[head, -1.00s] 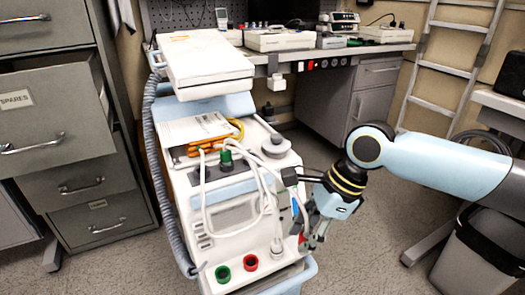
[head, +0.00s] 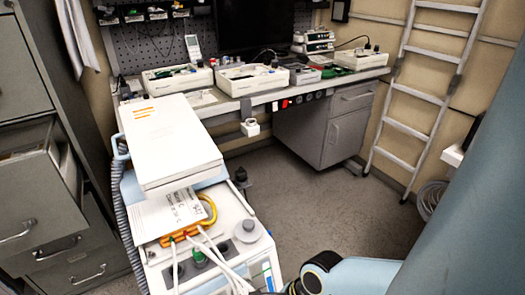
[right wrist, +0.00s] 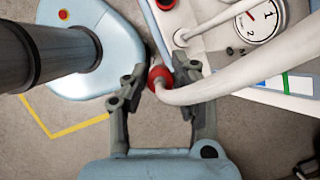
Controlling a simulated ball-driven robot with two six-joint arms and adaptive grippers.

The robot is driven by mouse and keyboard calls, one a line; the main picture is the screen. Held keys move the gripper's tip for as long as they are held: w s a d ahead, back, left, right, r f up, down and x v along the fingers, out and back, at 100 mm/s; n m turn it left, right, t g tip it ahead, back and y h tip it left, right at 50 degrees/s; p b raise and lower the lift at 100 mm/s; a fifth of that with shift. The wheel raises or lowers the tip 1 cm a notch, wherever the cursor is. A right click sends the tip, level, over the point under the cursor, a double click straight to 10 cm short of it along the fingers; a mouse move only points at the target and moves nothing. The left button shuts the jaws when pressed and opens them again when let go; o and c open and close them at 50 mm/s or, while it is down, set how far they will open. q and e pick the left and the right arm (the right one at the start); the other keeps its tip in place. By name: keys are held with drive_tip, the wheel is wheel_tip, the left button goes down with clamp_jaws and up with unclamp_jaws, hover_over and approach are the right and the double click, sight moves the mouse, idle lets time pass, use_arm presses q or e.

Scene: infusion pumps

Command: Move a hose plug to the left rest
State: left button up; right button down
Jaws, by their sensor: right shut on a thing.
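In the right wrist view, my right gripper (right wrist: 164,75) is shut on a hose plug with a red collar (right wrist: 160,77). A thick white hose (right wrist: 225,82) runs from the plug to the right. The plug's tip is largely hidden between the fingers. In the head view, the pump cart (head: 155,274) stands at the lower left with white hoses (head: 212,250) and a green plug (head: 198,258) on its top. The cart's lower front is out of the head view, and I cannot make out the left rest. My left gripper is not in view.
A white box (head: 172,140) sits on the cart's upper shelf. An open drawer cabinet (head: 35,190) stands at the left. A workbench (head: 240,97) with devices lines the back, and a ladder (head: 420,90) leans at the right. The floor (head: 335,215) between is clear.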

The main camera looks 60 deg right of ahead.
use_arm(q)
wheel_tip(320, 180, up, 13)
drive_tip(key=p, duration=1.2)
use_arm(e)
drive_tip(key=s+a+r, duration=0.2)
drive_tip(key=a+r, duration=0.1)
drive_tip(key=r, duration=1.7)
drive_tip(key=w+a+b, duration=0.2)
drive_tip(key=w+b, duration=0.5)
drive_tip(key=w, duration=1.9)
use_arm(q)
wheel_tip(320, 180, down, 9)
drive_tip(key=b, duration=0.2)
use_arm(e)
drive_tip(key=shift+w+f, duration=0.1)
drive_tip(key=shift+f, duration=2.7)
use_arm(q)
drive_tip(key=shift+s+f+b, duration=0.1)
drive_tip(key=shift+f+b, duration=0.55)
drive_tip(key=shift+b, duration=0.15)
use_arm(e)
drive_tip(key=shift+f, duration=1.6)
drive_tip(key=c, duration=1)
unclamp_jaws()
